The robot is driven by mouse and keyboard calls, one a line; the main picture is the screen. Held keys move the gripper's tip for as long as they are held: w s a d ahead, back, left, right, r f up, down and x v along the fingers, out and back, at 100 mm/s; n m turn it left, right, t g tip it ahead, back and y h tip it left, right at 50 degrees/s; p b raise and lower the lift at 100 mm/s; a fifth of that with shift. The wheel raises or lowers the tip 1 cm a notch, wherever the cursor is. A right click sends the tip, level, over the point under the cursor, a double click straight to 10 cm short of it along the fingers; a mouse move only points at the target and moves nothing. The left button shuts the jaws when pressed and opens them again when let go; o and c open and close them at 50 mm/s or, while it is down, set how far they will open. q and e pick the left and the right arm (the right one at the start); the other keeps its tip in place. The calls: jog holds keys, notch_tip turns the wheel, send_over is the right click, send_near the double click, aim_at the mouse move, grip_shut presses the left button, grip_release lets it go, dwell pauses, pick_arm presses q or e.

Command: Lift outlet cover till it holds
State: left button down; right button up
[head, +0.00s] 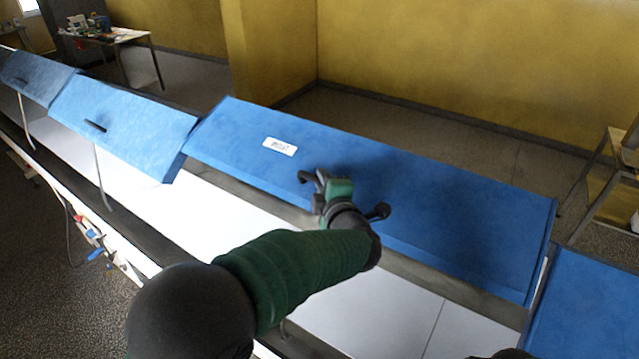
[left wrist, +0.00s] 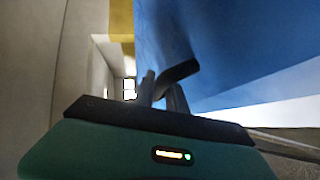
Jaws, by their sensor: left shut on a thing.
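The large blue cover with a white label (head: 451,216) slants across the middle of the head view. I take it for the outlet cover; the label's print is too small to read surely. Its lower edge stands above the white bed, leaving a gap. My left gripper (head: 318,183) is at the cover's front face, shut on a dark handle (head: 305,177). In the left wrist view the gripper's fingers (left wrist: 160,90) close around the dark handle (left wrist: 181,70), beside the blue cover (left wrist: 235,45). My right gripper does not show.
More blue covers stand tilted up on the left (head: 125,125), with thin struts below. Another blue cover (head: 590,305) adjoins at the right. The white bed (head: 375,310) runs under them. A cluttered table (head: 125,36) stands far left; yellow walls (head: 480,70) are behind.

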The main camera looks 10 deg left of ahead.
pick_arm(q)
jog(key=shift+a, duration=0.35)
